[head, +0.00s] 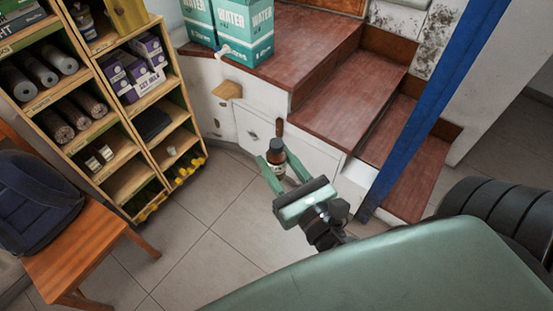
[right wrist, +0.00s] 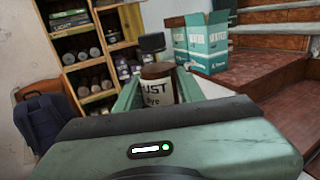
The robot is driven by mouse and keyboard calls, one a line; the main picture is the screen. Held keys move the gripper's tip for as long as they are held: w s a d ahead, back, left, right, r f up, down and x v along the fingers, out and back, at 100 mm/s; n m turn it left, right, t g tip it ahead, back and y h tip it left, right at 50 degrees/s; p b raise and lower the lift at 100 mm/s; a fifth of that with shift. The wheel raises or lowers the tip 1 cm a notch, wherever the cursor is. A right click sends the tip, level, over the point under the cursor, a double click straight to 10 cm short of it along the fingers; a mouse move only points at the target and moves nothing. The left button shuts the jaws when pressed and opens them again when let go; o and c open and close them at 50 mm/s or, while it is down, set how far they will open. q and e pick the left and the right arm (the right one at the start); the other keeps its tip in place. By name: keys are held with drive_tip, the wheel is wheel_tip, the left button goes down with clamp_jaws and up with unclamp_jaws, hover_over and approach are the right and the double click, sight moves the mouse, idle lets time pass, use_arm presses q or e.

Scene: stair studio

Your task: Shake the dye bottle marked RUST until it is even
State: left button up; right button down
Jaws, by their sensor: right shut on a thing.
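The dye bottle (head: 275,172) is brown with a dark cap and a pale label. In the right wrist view the bottle (right wrist: 158,89) shows the letters "UST" and "Dye" on its label; the rest of the label is hidden. My right gripper (head: 277,161) is shut on the bottle, with one green finger on each side of it. The bottle is held in the air in front of the white stair cabinet, roughly upright with its cap up. I cannot see whether the dye inside is even. My left gripper is in neither view.
Wooden stairs (head: 330,88) over white cabinets rise behind the bottle, with teal WATER boxes (head: 247,47) on the top level. A stocked shelf (head: 120,185) stands left, beside an orange chair (head: 75,255) with a backpack (head: 38,210). A blue post (head: 425,105) stands right. Tiled floor (head: 200,250) is clear.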

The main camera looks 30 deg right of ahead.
wheel_tip(320, 180, down, 10)
wheel_tip(320, 180, up, 10)
drive_tip(key=shift+r, duration=0.15)
drive_tip(key=shift+s+a, duration=0.1)
drive_tip(key=shift+w+d+f, duration=0.2)
